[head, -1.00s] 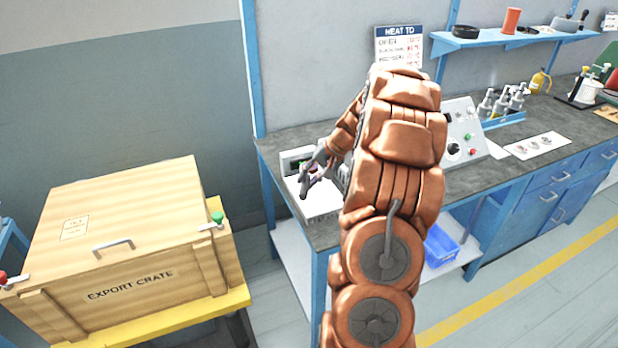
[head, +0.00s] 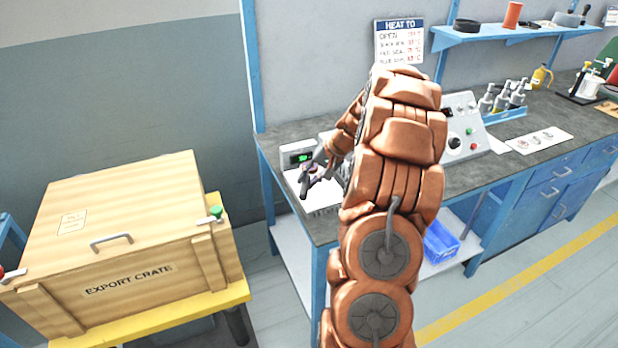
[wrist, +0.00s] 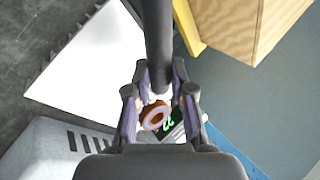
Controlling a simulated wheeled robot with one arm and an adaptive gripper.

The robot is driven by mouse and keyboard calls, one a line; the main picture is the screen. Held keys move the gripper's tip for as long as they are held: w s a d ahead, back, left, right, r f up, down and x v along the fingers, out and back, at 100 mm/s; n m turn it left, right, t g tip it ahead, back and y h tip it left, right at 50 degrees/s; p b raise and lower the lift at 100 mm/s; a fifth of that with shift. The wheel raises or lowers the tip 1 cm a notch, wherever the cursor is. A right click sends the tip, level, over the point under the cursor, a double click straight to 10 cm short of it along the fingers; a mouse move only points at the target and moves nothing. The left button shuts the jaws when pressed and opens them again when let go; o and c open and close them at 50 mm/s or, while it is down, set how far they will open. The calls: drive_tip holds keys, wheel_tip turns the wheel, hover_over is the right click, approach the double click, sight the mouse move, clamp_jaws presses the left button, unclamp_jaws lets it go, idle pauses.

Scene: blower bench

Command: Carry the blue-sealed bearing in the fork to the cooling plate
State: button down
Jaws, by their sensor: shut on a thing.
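My gripper (wrist: 160,98) is shut on the dark handle of the fork (wrist: 157,45), which runs up the wrist view from between the fingertips. The blue-sealed bearing (wrist: 154,118), a brownish ring with a blue band, shows just below the fingertips. The fork's prongs are hidden, so I cannot tell how the bearing sits in them. In the head view my gripper (head: 318,168) is low over the left end of the bench. A white plate with a toothed edge (wrist: 90,60), apparently the cooling plate, lies beside and below it; it also shows in the head view (head: 325,208).
A box with a green-digit display (head: 298,154) stands at the bench's left end. A grey vented housing (wrist: 50,145) is close by in the wrist view. A wooden export crate (head: 120,230) stands left of the bench. A control panel (head: 462,128) is to the right.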

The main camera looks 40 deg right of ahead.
drive_tip(key=shift+f+b, duration=0.9)
drive_tip(key=shift+f, duration=0.55)
drive_tip(key=c, duration=0.9)
unclamp_jaws()
drive_tip(key=shift+r, duration=0.1)
drive_tip(key=v, duration=1.2)
